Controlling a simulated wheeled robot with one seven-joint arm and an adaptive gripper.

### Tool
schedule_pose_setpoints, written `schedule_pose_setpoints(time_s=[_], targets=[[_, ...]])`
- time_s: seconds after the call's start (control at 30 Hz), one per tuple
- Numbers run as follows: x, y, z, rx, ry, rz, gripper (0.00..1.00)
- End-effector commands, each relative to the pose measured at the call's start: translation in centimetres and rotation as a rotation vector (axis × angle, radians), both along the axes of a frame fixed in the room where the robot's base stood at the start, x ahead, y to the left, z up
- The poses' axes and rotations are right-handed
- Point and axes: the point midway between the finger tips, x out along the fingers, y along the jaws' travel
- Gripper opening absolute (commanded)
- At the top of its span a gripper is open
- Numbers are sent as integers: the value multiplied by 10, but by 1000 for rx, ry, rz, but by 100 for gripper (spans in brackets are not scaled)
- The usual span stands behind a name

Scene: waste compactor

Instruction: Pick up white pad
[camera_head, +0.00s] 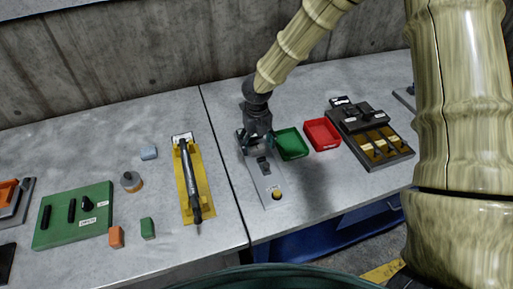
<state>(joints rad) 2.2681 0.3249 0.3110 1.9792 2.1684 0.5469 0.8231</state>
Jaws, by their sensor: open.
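My gripper (257,141) points down over the far part of a narrow light-grey plate (268,183) on the right table. It is open, and its fingers hide the far part of the plate. A small dark block (263,166) sits on the plate just in front of the fingers, and a round yellowish spot (276,194) is near its front end. I cannot tell for certain which thing is the white pad. Nothing clearly held shows between the fingers.
Close right of the gripper are a green tray (291,144) and a red tray (322,135). A dark fixture (370,134) stands farther right. On the left table are a yellow board (201,184), a green board (75,216) and small blocks. A concrete wall stands behind.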

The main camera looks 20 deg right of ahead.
Motion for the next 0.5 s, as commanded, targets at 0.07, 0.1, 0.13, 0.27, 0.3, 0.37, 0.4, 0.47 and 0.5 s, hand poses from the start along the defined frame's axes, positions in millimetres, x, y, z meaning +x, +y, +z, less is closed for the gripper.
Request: schedule_pose_setpoints(time_s=[0.07, 0.1, 0.13, 0.27, 0.3, 0.37, 0.4, 0.47, 0.5], targets=[[0, 0, -7, 0, 3, 0, 74], [1, 0, -10, 0, 3, 0, 74], [1, 0, -11, 0, 2, 0, 74], [1, 0, -12, 0, 1, 1, 74], [1, 0, -12, 0, 1, 1, 74], [1, 0, -12, 1, 1, 1, 74], [1, 0, -12, 1, 1, 0, 72], [1, 0, -12, 1, 1, 0, 61], [1, 0, -12, 1, 1, 0, 54]])
